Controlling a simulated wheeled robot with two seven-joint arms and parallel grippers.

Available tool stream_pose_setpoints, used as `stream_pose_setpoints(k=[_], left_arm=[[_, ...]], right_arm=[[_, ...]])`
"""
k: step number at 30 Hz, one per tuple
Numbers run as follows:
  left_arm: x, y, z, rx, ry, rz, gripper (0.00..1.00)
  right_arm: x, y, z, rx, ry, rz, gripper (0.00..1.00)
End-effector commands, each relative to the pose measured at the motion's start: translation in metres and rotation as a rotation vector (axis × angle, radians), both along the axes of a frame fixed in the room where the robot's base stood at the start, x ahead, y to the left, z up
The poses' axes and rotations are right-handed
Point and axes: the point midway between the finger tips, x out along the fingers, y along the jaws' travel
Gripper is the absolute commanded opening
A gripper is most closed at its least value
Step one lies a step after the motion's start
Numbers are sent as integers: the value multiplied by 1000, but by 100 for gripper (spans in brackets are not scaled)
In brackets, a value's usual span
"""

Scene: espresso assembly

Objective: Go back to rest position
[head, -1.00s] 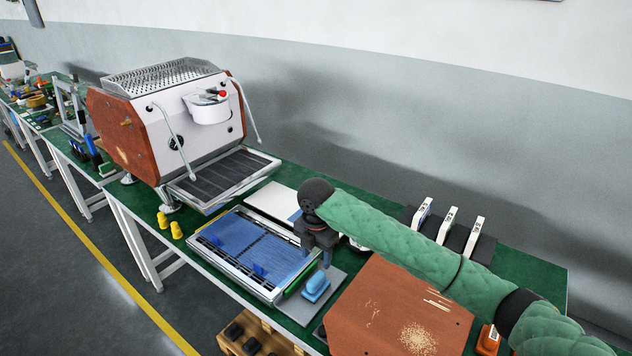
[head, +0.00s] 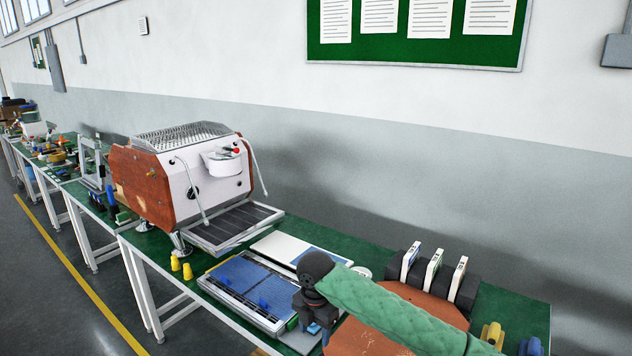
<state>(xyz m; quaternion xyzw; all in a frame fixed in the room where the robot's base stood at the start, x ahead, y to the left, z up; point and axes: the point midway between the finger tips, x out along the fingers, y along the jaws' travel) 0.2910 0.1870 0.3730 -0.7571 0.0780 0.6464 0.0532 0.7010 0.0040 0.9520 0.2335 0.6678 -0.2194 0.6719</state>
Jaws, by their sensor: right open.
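My right arm (head: 395,310), in a green quilted sleeve, comes in from the lower right. Its right gripper (head: 318,336) points down just right of the tray with blue mats, at the front of the bench. The gripper is open. A small light blue object (head: 313,328) shows by its fingers; whether they touch it cannot be told. My left gripper is not in view.
The espresso machine (head: 190,190) stands on the green bench at left. The tray with blue mats (head: 212,283) lies in front, beside two yellow pieces (head: 187,271). A brown panel (head: 425,302) lies under my right arm. White-and-black devices (head: 433,272) stand in a black holder behind.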

Motion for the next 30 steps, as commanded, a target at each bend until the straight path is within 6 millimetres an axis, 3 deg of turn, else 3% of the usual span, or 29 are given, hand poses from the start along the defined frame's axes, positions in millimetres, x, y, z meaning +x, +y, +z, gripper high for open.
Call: stream_pose_setpoints(k=[9,14,20,30], left_arm=[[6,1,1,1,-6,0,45],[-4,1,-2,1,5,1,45],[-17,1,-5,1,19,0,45],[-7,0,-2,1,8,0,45]], right_arm=[[-20,10,-16,53,-5,-83,54],[-35,16,-26,91,-6,-149,54],[-63,23,-44,167,-4,-299,54],[-114,19,-71,299,12,-635,54]])
